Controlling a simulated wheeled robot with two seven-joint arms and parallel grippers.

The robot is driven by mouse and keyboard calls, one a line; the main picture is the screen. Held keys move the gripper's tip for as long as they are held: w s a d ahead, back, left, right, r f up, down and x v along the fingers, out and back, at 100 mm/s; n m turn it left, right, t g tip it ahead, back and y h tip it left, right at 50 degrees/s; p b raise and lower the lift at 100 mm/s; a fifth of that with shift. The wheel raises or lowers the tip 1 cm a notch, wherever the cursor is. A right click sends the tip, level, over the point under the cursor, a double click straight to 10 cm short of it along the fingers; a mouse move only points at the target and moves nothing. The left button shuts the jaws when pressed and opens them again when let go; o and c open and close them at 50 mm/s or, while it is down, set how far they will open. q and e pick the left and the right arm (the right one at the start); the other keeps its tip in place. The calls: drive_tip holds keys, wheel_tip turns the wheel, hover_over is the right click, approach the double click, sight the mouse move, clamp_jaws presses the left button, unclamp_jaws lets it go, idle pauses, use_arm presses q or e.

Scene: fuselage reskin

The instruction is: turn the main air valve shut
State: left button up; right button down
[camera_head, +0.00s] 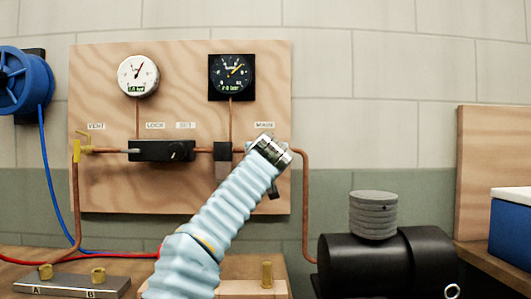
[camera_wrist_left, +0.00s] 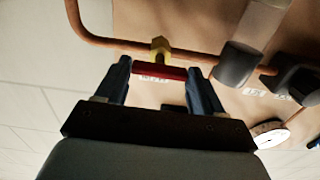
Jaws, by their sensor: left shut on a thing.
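The main valve sits on the copper pipe (camera_head: 304,190) under the MAIN label (camera_head: 264,125). In the head view my left gripper (camera_head: 270,152) covers it. In the left wrist view the valve shows a yellow body (camera_wrist_left: 160,48) and a red handle (camera_wrist_left: 158,72). The red handle lies between my two blue fingers and looks roughly in line with the pipe. My left gripper is shut on this handle. My right gripper is in neither view.
The wooden panel (camera_head: 110,190) carries a white gauge (camera_head: 138,76), a black gauge (camera_head: 232,76), a black regulator block (camera_head: 162,151) and a yellow vent valve (camera_head: 84,148). A black cylinder (camera_head: 350,262) with a grey ribbed top (camera_head: 373,215) stands at right. A blue reel (camera_head: 22,82) hangs at left.

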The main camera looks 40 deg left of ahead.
use_arm(q)
drive_tip(key=m+p, duration=0.1)
drive_tip(key=m, duration=1.6)
drive_tip(key=shift+f+m, duration=0.1)
drive_tip(key=shift+m, duration=0.2)
idle(0.6)
drive_tip(key=o, duration=1)
drive_tip(key=shift+o, duration=0.2)
drive_tip(key=shift+s+d, duration=0.1)
